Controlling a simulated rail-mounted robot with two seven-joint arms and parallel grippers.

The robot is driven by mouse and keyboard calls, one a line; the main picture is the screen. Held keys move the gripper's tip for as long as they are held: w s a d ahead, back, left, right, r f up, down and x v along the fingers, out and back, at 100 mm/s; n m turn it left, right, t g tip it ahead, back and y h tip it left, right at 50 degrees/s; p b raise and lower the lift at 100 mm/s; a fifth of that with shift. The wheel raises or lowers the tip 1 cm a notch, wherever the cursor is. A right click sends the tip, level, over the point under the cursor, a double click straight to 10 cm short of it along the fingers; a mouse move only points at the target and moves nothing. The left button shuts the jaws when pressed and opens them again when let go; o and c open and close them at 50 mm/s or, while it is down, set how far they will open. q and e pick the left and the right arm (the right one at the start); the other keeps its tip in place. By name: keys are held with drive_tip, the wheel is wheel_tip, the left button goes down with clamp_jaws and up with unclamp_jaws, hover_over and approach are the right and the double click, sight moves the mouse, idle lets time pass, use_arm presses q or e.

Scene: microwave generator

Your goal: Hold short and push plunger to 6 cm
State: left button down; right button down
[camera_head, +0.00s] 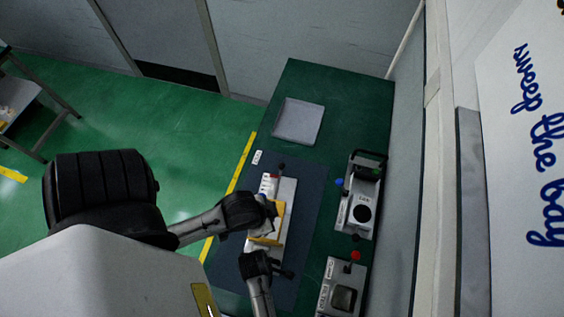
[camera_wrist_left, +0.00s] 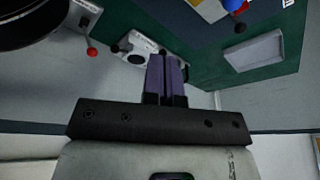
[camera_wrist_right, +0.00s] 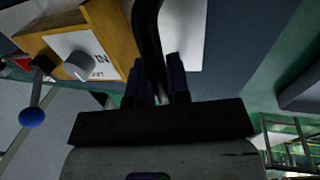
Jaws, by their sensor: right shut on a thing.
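A pale apparatus with a yellow box (camera_head: 268,222) lies lengthwise on a dark blue mat (camera_head: 303,210). In the right wrist view the yellow box (camera_wrist_right: 118,38) carries a white label, partly readable as "IN", and a grey knob (camera_wrist_right: 78,66). My left gripper (camera_head: 268,207) is over the box and hides part of it. In the left wrist view its fingers (camera_wrist_left: 166,78) are together, with nothing seen between them. My right gripper (camera_wrist_right: 157,88) is shut on a black curved bar (camera_wrist_right: 147,40) beside the yellow box. The plunger's position cannot be read.
Two grey instruments (camera_head: 358,212) (camera_head: 340,290) stand on the green table to the right, near the wall. A light grey tray (camera_head: 298,121) lies at the far end. A blue ball-ended lever (camera_wrist_right: 32,117) sticks out near the knob. The table around the tray is clear.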

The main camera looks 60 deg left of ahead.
use_arm(q)
drive_tip(key=shift+d, duration=0.25)
